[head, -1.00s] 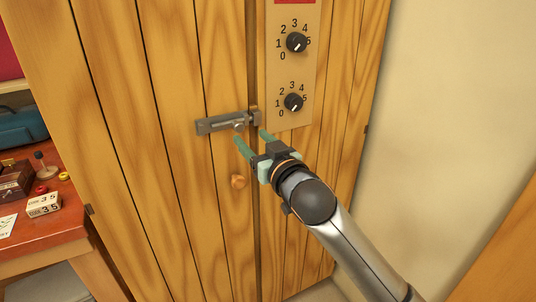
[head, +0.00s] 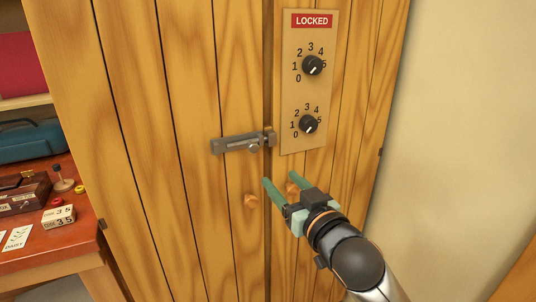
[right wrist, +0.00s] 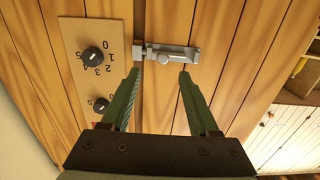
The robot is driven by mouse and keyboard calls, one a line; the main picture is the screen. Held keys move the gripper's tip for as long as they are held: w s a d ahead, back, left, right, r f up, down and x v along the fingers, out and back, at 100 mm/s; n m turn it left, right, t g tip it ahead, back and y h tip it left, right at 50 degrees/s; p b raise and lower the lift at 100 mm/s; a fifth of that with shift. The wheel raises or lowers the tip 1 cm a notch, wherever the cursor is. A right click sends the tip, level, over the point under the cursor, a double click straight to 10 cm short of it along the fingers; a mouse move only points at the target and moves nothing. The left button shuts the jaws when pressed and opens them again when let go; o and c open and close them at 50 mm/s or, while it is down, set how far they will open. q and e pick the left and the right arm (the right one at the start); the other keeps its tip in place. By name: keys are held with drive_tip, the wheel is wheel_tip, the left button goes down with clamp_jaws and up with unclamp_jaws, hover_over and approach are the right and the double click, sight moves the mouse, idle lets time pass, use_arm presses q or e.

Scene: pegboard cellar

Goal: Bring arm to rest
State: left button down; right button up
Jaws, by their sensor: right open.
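My right gripper (head: 286,182) has green fingers spread apart with nothing between them. It is in front of the wooden cabinet (head: 180,130), below the metal sliding bolt (head: 240,143) and near the two wooden knobs; one knob (head: 250,201) shows left of the fingers and the other is partly behind them. In the right wrist view the open fingers (right wrist: 158,80) point toward the bolt (right wrist: 168,53), apart from it. The bolt lies across the gap between the doors. My left gripper is not in view.
A panel (head: 305,95) with two dials and a red LOCKED sign (head: 311,20) is on the right door. At left, a red-brown table (head: 50,240) holds a numbered block (head: 59,217), a brown box (head: 24,195) and small items. A plain wall (head: 460,120) is at right.

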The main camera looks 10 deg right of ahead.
wheel_tip(320, 180, down, 12)
drive_tip(key=s+d+g+h+p, duration=0.1)
drive_tip(key=s+d+g+p, duration=0.1)
drive_tip(key=s, duration=0.1)
drive_tip(key=s+d+f+g+h+p, duration=0.1)
drive_tip(key=s+d+f+g+p, duration=0.1)
drive_tip(key=s+f, duration=0.9)
drive_tip(key=s+d+f+m+g+h+p, duration=0.1)
drive_tip(key=s+d+f+g+p, duration=0.1)
drive_tip(key=s+f, duration=0.9)
drive_tip(key=shift+s+d+f+m+g+p, duration=0.3)
drive_tip(key=shift+s+d+f+g, duration=0.1)
drive_tip(key=shift+d+f+g, duration=0.45)
drive_tip(key=shift+r, duration=0.1)
